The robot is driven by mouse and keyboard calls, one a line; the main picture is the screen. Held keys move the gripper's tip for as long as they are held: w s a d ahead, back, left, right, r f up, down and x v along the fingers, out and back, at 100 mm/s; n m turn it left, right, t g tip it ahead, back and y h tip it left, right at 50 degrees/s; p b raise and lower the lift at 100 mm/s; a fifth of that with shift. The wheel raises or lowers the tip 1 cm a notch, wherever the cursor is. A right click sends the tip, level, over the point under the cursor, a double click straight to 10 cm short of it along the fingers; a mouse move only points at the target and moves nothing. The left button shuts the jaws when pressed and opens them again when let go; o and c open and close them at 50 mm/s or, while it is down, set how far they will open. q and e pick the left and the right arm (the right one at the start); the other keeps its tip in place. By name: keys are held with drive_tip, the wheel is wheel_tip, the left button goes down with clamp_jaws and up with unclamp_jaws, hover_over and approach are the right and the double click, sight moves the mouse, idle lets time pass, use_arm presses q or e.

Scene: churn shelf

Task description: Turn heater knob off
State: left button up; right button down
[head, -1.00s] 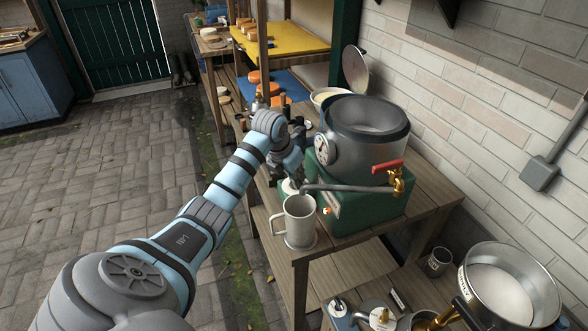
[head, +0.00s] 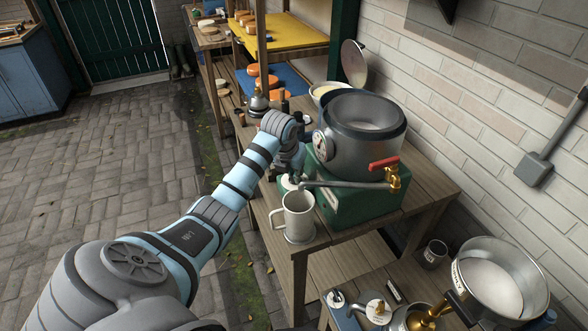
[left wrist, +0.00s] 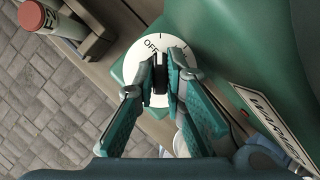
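The green heater (head: 350,205) stands on the wooden bench under a steel churn pot (head: 365,135). Its white dial (head: 288,183) is at the heater's left corner, partly hidden by my left gripper (head: 292,168) in the head view. In the left wrist view the dial (left wrist: 133,62) carries the word OFF and tick marks. The black knob (left wrist: 160,72) stands between the two teal fingers of my left gripper (left wrist: 162,80), which are closed on its sides. The knob's bar points up the picture, close to OFF and the tick beside it. My right gripper is not in view.
A grey mug (head: 298,216) stands on the bench just in front of the dial. A red-capped object (left wrist: 32,15) lies beyond the dial. Paved floor is clear at left.

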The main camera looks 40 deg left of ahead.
use_arm(q)
drive_tip(key=o, duration=0.5)
drive_tip(key=shift+f, duration=0.1)
drive_tip(key=shift+c, duration=0.2)
drive_tip(key=shift+w, duration=0.1)
drive_tip(key=v, duration=1.2)
